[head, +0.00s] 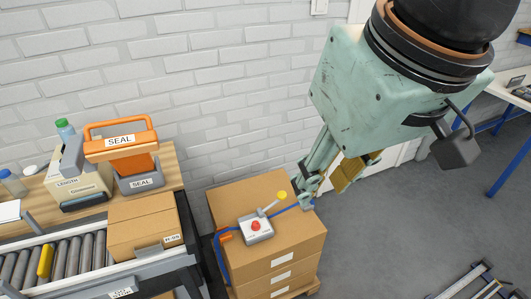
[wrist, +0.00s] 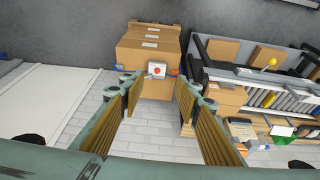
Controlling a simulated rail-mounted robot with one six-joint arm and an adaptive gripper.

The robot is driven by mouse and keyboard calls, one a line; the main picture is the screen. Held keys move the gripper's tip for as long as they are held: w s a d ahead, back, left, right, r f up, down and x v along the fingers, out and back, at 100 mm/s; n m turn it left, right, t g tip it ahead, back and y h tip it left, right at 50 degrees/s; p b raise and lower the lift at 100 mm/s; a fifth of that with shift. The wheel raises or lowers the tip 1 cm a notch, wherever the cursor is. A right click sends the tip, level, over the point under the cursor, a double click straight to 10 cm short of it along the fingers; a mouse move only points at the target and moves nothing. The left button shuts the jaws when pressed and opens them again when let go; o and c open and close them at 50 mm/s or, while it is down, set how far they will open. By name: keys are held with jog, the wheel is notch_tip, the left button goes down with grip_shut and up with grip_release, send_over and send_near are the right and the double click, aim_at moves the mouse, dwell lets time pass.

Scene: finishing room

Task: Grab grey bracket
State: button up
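I cannot pick out a grey bracket with certainty. A small grey piece (head: 149,249) shows at the front lower edge of the carton on the conveyor in the head view; its shape is too small to tell. My gripper (head: 326,186) hangs beside the upper right of the stacked cartons in the head view. In the wrist view my gripper (wrist: 158,94) is open, its two ribbed fingers wide apart with nothing visible between them. Beyond the fingertips is a grey control box (wrist: 157,70) with a red button.
The control box (head: 257,231) sits on stacked cartons (head: 283,246), with a yellow-knobbed lever and blue strap. At left are a roller conveyor (head: 70,262), a carton (head: 140,222), an orange-handled SEAL device (head: 120,147) and a LENGTH device (head: 88,180).

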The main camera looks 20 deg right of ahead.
dwell(0.3)
jog(key=o, duration=0.7)
jog(key=shift+c, duration=0.2)
jog(key=shift+w, duration=0.15)
